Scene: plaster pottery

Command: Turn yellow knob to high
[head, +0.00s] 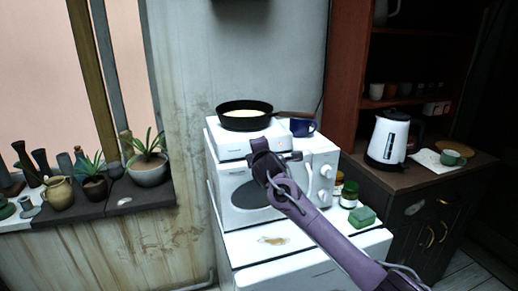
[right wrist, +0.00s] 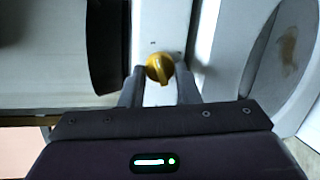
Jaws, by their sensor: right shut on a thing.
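The yellow knob (right wrist: 159,69) is in the right wrist view, on a white front panel, its raised grip roughly upright in that picture. My right gripper (right wrist: 161,84) has a finger on each side of it and is shut on it. In the head view my right gripper (head: 272,157) is at the front of the white hot plate (head: 230,144) and hides the knob. The hot plate sits on top of a white microwave (head: 323,157) and carries a black pan (head: 245,122) with pale content. My left gripper is not in view.
A jar (head: 349,194) and a green sponge (head: 362,217) lie right of the microwave on a white cabinet (head: 300,243). A white kettle (head: 388,138) stands on a dark cabinet. Potted plants (head: 149,168) line the left ledge.

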